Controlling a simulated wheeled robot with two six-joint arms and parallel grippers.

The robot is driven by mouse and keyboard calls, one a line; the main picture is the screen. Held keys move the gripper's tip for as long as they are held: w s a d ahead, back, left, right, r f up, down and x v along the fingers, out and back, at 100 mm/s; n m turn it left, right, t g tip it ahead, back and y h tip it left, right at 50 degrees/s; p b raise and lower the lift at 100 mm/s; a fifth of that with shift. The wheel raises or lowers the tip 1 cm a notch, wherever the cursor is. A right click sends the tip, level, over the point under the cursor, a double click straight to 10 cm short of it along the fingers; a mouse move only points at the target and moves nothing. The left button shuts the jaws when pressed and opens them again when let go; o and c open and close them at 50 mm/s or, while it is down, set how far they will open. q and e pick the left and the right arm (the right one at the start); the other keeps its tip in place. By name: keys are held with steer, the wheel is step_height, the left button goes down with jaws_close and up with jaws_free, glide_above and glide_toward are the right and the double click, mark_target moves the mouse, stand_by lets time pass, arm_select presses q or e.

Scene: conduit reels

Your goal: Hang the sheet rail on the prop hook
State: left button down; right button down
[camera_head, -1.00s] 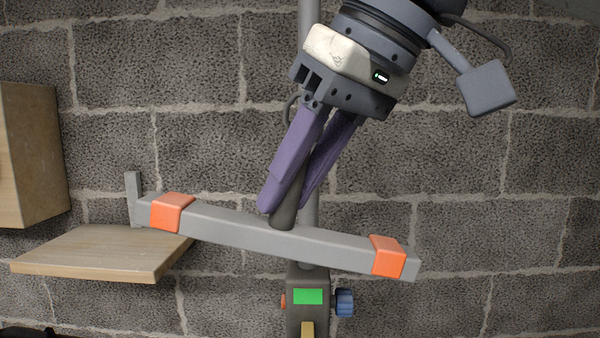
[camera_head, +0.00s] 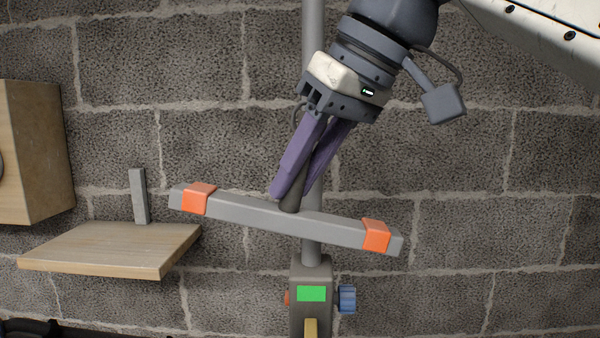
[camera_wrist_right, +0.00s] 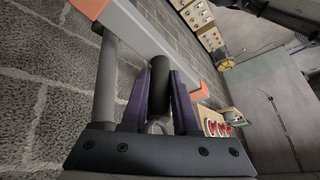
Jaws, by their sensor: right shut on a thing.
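The sheet rail (camera_head: 260,216) is a grey bar with an orange band near each end, tilted down to the right. My right gripper (camera_head: 292,192) is shut on the dark handle standing up from the rail's middle. The wrist view shows the rail (camera_wrist_right: 150,40) and its dark handle (camera_wrist_right: 160,85) between the purple fingers (camera_wrist_right: 160,72). The prop is a grey vertical pole (camera_head: 312,110) with a grey block (camera_head: 310,273) below the rail. The rail crosses in front of the pole. A yellow piece (camera_head: 310,328) shows on the block; I cannot tell whether it is the hook.
A wooden shelf (camera_head: 105,250) with a grey upright (camera_head: 138,195) stands left of the rail's end. A wooden box (camera_head: 35,150) is at far left. The block carries a green panel (camera_head: 311,293) and a blue knob (camera_head: 347,299). A block wall (camera_head: 480,180) lies behind.

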steer(key=w, duration=0.2)
steer(key=w+f, duration=0.1)
steer(key=w, duration=0.1)
steer(key=shift+w+f, duration=0.1)
steer(key=shift+w, duration=0.2)
steer(key=shift+w+f, duration=0.1)
steer(key=shift+f, duration=0.2)
steer(key=shift+f, duration=0.25)
stand_by(0.4)
steer(key=c, duration=0.6)
jaws_free()
steer(key=shift+d, duration=0.1)
